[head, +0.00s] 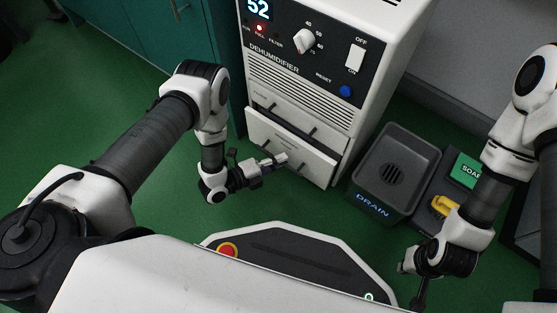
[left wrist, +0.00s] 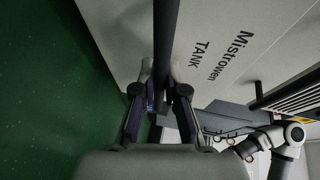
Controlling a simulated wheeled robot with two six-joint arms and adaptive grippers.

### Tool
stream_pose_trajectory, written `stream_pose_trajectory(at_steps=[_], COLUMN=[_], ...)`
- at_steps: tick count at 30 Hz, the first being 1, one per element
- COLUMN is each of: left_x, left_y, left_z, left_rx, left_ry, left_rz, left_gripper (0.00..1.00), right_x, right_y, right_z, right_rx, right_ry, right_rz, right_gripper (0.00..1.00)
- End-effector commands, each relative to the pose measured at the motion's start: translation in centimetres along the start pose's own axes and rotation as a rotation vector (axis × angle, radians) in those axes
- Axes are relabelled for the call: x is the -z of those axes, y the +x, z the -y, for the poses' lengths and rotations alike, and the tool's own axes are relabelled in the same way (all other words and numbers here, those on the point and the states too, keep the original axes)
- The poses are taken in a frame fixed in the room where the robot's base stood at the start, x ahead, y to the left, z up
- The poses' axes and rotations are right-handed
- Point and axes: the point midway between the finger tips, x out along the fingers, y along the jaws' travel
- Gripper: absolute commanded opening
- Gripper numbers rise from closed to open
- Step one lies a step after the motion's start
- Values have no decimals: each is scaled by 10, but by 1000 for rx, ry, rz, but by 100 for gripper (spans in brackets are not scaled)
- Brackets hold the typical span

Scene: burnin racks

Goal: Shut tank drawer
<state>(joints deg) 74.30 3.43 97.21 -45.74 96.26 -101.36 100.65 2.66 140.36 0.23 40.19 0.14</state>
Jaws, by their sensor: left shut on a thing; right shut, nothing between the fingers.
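The white dehumidifier (head: 380,40) stands upright in the head view. Its tank drawer (head: 262,128) is the lower front panel, which appears to stand out a little from the body. In the left wrist view the drawer front (left wrist: 215,25) carries the words "Mistrowen TANK". My left gripper (head: 282,159) is at the drawer front. In the left wrist view its fingers (left wrist: 160,88) are shut on the dark bar handle (left wrist: 166,35). In the head view the gripper partly hides this handle. My right gripper (head: 420,291) is shut and empty at the lower right, away from the drawer.
An upper panel (head: 265,98) with its own dark handle sits above the drawer. A grey drain basin (head: 415,150) stands right of the dehumidifier, beside a green soap box (head: 467,170) and a yellow object (head: 444,205). A teal cabinet (head: 130,30) is at left. Green floor (head: 160,210) is clear.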

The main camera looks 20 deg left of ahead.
Motion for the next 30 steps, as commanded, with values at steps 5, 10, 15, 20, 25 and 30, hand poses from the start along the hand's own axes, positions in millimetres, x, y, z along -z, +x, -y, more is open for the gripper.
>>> stream_pose_trajectory(at_steps=[5, 10, 15, 20, 25, 30], left_x=[-9, -14, -14, -14, -14, -15], left_y=[24, 34, 34, 34, 34, 25], left_z=[5, 7, 8, 8, 7, 7], left_rx=[1, -1, 1, 1, 1, -1], left_ry=[4, 2, 4, 3, 2, 1], left_rz=[-3, -1, 1, 0, 0, 2], left_gripper=[0, 0, 0, 37, 37, 37], right_x=[0, 0, 0, 0, 0, 0], right_y=[-1, 0, 0, 0, 0, -1], right_z=[0, 0, 0, 0, 0, 0], right_rx=[0, 0, 0, 0, 0, 0], right_ry=[0, 0, 0, 0, 0, 0], right_rz=[0, 1, 1, 0, 1, 1], right_gripper=[0, 0, 0, 0, 0, 0])
